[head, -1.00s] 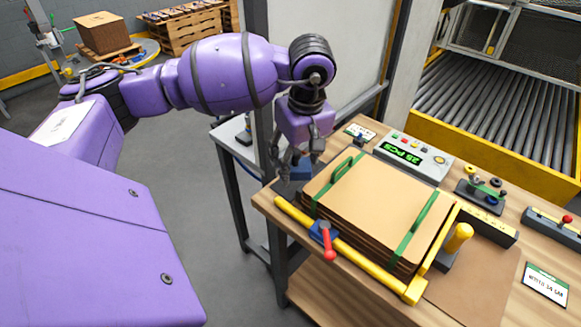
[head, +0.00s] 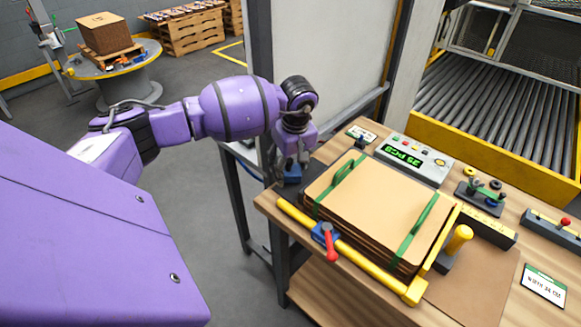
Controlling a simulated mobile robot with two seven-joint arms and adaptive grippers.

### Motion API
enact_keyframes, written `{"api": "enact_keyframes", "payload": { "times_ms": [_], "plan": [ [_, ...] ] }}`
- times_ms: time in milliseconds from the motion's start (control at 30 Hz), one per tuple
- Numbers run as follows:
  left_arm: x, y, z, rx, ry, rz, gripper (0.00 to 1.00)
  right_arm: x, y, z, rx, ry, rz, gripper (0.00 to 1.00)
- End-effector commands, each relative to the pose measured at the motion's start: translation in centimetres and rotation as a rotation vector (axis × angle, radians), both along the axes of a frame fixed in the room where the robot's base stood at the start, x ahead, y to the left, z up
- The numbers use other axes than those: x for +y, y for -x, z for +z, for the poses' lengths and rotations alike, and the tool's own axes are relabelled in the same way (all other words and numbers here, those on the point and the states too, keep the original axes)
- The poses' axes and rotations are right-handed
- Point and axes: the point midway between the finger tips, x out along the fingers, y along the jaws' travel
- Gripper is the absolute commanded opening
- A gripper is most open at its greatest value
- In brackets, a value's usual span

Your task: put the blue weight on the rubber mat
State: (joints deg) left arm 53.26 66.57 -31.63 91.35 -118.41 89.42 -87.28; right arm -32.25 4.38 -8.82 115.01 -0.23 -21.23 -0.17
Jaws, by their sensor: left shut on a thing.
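The blue weight (head: 292,173) is at the far left corner of the wooden table, just left of the stacked brown sheets. My left gripper (head: 291,163) points down and is shut on the blue weight. The fingers hide part of the weight. A dark patch that looks like the rubber mat (head: 284,188) shows at the table corner just below the weight. I cannot tell whether the weight touches it. My right gripper is out of view.
The brown sheet stack (head: 375,205) with green straps and a yellow rail (head: 350,252) with a red-handled clamp (head: 328,240) stand close to the right of the gripper. A counter display (head: 413,158) is behind. A grey post (head: 260,60) rises behind the arm.

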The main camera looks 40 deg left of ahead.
Motion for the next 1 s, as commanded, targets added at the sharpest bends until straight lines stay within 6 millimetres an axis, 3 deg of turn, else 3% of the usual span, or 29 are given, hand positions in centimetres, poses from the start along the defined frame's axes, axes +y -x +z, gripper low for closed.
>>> {"api": "enact_keyframes", "payload": {
  "times_ms": [433,467,500,600,1000],
  "plan": [
    [0.07,-0.17,-0.78,-0.005,-0.002,0.000,0.00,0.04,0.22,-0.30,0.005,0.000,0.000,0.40],
    [0.05,-0.05,-0.97,-0.002,-0.001,0.001,0.59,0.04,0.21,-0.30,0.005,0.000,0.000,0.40],
    [0.04,-0.05,-0.89,-0.003,-0.001,0.001,0.64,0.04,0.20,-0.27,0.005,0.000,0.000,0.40],
    [0.04,-0.06,-0.85,-0.003,-0.001,0.001,0.76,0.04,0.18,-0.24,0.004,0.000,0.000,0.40],
    [0.00,-0.12,-0.17,-0.005,-0.001,0.000,0.76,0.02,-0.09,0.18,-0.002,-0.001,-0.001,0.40]
  ]
}}
